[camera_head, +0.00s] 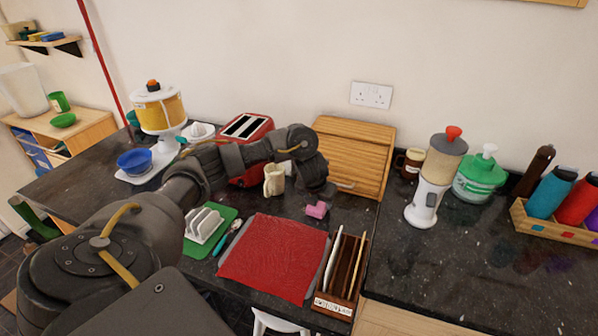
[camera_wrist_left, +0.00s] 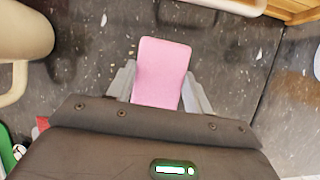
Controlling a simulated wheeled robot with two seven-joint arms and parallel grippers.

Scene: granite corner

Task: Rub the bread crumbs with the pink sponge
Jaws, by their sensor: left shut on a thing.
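The pink sponge (camera_head: 317,210) is a small block over the dark granite counter, in front of the wooden bread box. My left gripper (camera_head: 322,197) is shut on it from above. In the left wrist view the sponge (camera_wrist_left: 161,72) sits between the two grey fingers of the left gripper (camera_wrist_left: 160,88). Pale bread crumbs (camera_wrist_left: 104,20) lie scattered on the dark counter around it. I cannot tell whether the sponge touches the counter. My right gripper is in neither view.
A cream jug (camera_head: 273,180) stands just left of the gripper; the bread box (camera_head: 352,150) is behind. A red cloth (camera_head: 272,262) and a wooden rack (camera_head: 340,275) lie in front. A red toaster (camera_head: 246,128) stands behind my left arm.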

